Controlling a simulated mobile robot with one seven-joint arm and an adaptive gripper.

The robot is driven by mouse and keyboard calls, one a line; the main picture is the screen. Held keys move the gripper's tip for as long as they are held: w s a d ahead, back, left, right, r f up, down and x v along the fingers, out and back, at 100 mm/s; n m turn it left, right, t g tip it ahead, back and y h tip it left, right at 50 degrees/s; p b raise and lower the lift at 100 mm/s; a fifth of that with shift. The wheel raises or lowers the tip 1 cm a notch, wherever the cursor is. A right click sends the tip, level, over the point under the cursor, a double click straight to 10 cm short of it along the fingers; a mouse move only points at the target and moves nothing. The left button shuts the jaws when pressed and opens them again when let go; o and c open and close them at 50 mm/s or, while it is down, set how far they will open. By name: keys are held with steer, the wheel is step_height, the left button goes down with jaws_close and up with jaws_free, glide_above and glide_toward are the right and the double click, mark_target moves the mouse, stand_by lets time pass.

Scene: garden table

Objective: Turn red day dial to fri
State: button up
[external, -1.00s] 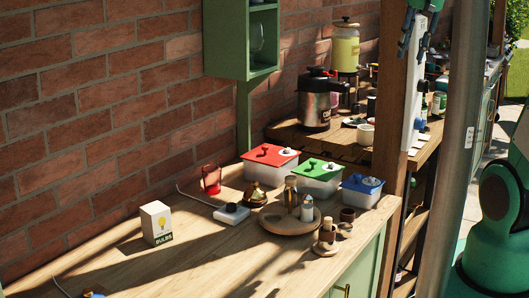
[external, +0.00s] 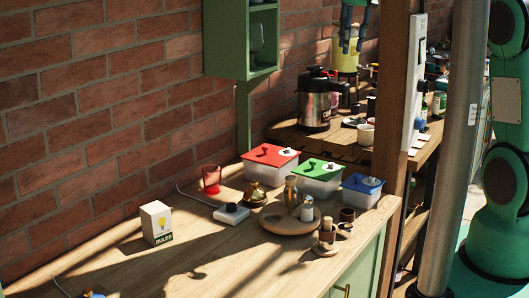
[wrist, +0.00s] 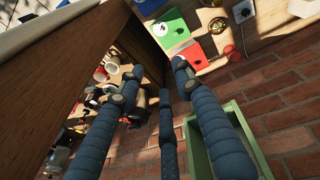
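The red-lidded container (external: 270,155) stands on the wooden counter in the external view, against the brick wall. A small white dial (external: 285,151) sits on the right part of its lid; its day marking is too small to read. The red lid also shows in the wrist view (wrist: 196,58), partly behind a finger, and its dial reading cannot be made out there. My gripper (external: 350,38) is in the air at the top of the external view, above and right of the containers. Its fingers are spread and empty, touching nothing.
A green-lidded container (external: 318,168) and a blue-lidded one (external: 361,186) stand right of the red one. A red cup (external: 211,179) is to its left. A green wall cabinet (external: 240,70) hangs above, and a wooden post (external: 400,85) stands right.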

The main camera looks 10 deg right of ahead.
steer(key=w+a+f+n+g+p, duration=0.15)
steer(key=w+a+f+n, duration=0.35)
steer(key=w+f, duration=0.55)
steer(key=n+p, duration=0.3)
glide_above(288, 150)
steer(key=w, duration=0.1)
step_height(288, 150, down, 13)
steer(key=shift+d+f+g, duration=0.1)
steer(key=shift+f+g, duration=0.15)
steer(key=shift+g, duration=0.2)
steer(key=shift+f, duration=0.1)
step_height(288, 150, down, 14)
steer(key=shift+r, duration=0.2)
jaws_close()
